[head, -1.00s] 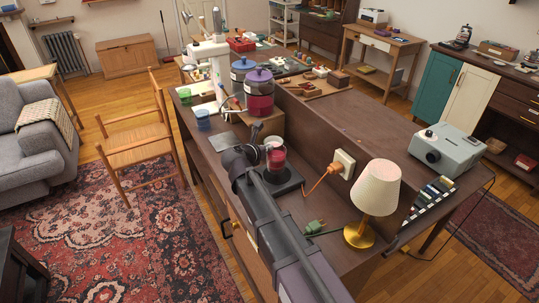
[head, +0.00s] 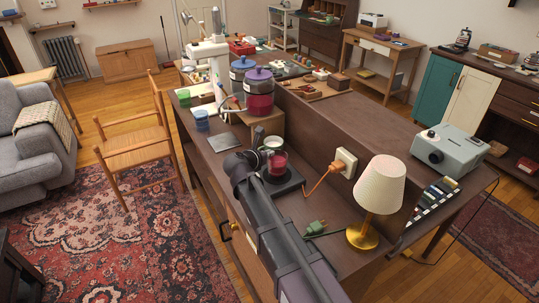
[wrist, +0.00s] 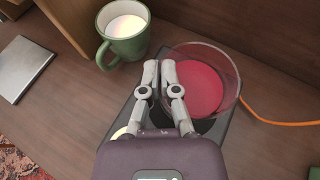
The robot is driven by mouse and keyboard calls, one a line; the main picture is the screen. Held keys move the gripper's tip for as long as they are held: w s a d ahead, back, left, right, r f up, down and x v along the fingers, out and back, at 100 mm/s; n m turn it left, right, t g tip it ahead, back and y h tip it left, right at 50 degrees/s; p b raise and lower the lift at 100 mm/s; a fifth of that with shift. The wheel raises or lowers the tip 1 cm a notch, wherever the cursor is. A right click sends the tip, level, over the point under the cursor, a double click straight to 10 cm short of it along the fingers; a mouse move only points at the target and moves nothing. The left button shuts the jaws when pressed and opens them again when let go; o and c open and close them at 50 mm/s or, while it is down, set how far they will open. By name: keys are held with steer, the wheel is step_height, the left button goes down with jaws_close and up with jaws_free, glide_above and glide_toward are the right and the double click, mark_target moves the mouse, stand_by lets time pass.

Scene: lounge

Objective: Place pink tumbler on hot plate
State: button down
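The pink tumbler (head: 278,164), clear-walled with pink inside, is over the dark hot plate (head: 290,187) in the head view. I cannot tell whether its base touches the plate. It also shows in the wrist view (wrist: 205,80), right of the fingers. My gripper (wrist: 159,66) has its fingers close together at the tumbler's left rim and appears shut on its wall. The hot plate shows partly beneath the gripper in the wrist view (wrist: 126,112); the gripper and tumbler hide much of it.
A green mug (wrist: 127,46) with pale contents stands close behind the fingers. A flat grey slab (wrist: 20,70) lies to the left. An orange cord runs right to a socket (head: 346,160). A lamp (head: 380,185) stands at the front right of the desk.

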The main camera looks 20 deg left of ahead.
steer(key=shift+f, duration=0.15)
steer(key=c, duration=0.8)
jaws_free()
steer(key=shift+r, duration=0.2)
steer(key=p+v, duration=0.4)
steer(key=v, duration=0.8)
steer(key=shift+f, duration=0.1)
